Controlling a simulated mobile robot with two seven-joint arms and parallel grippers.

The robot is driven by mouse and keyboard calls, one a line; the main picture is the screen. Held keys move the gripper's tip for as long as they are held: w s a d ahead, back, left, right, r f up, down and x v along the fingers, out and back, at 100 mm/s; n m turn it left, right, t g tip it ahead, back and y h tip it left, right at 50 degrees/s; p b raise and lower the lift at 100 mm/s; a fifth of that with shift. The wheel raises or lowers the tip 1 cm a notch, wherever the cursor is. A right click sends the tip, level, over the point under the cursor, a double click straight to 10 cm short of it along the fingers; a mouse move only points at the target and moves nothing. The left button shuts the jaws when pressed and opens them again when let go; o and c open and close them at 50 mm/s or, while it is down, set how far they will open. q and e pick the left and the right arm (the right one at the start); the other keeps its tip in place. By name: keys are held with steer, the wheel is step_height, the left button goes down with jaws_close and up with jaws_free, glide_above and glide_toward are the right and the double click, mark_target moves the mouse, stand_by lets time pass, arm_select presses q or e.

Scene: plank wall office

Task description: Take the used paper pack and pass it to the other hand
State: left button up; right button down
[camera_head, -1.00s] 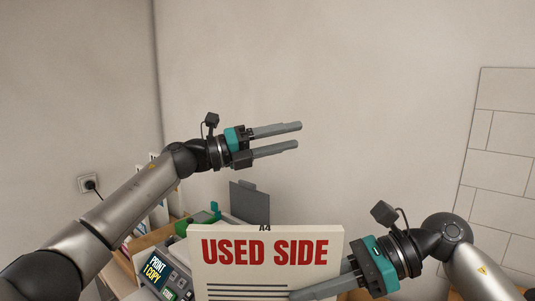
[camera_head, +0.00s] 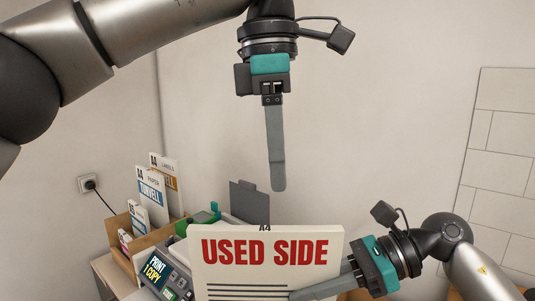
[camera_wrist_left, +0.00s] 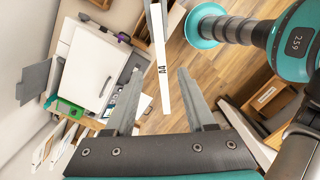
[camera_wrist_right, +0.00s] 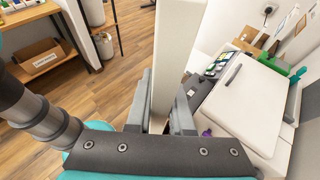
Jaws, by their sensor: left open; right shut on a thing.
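The used paper pack (camera_head: 222,273) is a white slab marked "USED SIDE" in red, upright and facing me at the bottom of the head view. My right gripper (camera_head: 320,289) is shut on its right side. The right wrist view shows the pack (camera_wrist_right: 178,45) edge-on between the fingers (camera_wrist_right: 160,105). My left gripper (camera_head: 278,186) points down above the pack, open and empty. In the left wrist view the pack's narrow A4-marked edge (camera_wrist_left: 160,45) lies between and beyond the open fingers (camera_wrist_left: 157,85), apart from them.
A printer (camera_wrist_right: 245,105) with a pale lid stands behind the pack; its display panel (camera_head: 157,270) shows at lower left. A wooden organizer (camera_head: 150,241) holds several paper packs against the wall. A socket (camera_head: 87,184) has a cable. The air around the left gripper is clear.

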mark_target(268, 228)
arm_select(q)
steer(key=shift+s+a+r+y, duration=0.2)
steer(key=shift+a+y, duration=0.3)
steer(key=shift+a, duration=0.1)
arm_select(e)
steer(key=shift+r, duration=0.1)
arm_select(q)
steer(key=shift+f, duration=0.25)
step_height(268, 228, down, 11)
steer(key=shift+f, duration=0.2)
jaws_close()
stand_by(0.9)
steer(key=shift+r, duration=0.1)
arm_select(e)
steer(key=c, duration=0.7)
jaws_free()
